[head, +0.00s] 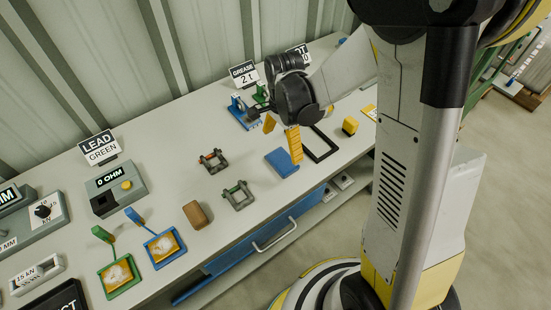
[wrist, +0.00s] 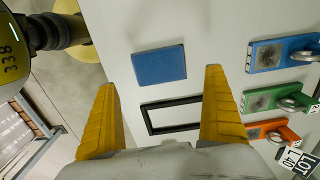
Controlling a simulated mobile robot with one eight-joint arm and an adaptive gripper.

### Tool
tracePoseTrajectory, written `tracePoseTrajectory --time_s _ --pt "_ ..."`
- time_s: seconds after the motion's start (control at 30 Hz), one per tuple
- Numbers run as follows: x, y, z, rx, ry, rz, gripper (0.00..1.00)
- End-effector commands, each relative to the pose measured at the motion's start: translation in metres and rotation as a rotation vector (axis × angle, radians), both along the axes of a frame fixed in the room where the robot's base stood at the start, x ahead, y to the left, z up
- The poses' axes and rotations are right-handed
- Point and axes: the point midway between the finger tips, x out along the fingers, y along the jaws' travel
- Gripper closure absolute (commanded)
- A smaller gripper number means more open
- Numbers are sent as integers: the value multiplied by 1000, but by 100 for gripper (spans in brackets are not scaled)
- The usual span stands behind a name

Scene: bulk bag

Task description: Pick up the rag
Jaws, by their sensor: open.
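A flat blue rectangle, which looks like the folded rag (head: 282,162), lies on the light grey bench top. It also shows in the wrist view (wrist: 159,65), near the top middle. My gripper (head: 283,146) is open, with its yellow fingers pointing down over the bench near the rag. In the wrist view my gripper (wrist: 160,79) has its fingers wide apart, with the rag between and beyond their tips. Nothing is held. The exact height of the fingertips above the rag is hard to tell.
An empty black frame (wrist: 172,115) lies beside the rag. A small yellow block (head: 350,126) is to the right. Blue (wrist: 265,58), green (wrist: 262,100) and orange (wrist: 262,130) plates with metal shackles stand nearby.

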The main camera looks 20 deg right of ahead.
Motion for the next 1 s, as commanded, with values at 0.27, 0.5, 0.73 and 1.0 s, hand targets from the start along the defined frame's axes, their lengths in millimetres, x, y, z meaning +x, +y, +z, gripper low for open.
tracePoseTrajectory --time_s 0.27,0.5,0.73,1.0 --pt "0 0 -29 0 -1 2 0" --pt "-2 -1 -62 0 -2 3 0" --pt "-2 -1 -79 1 -2 3 0" --pt "-2 -1 -78 1 -2 3 43"
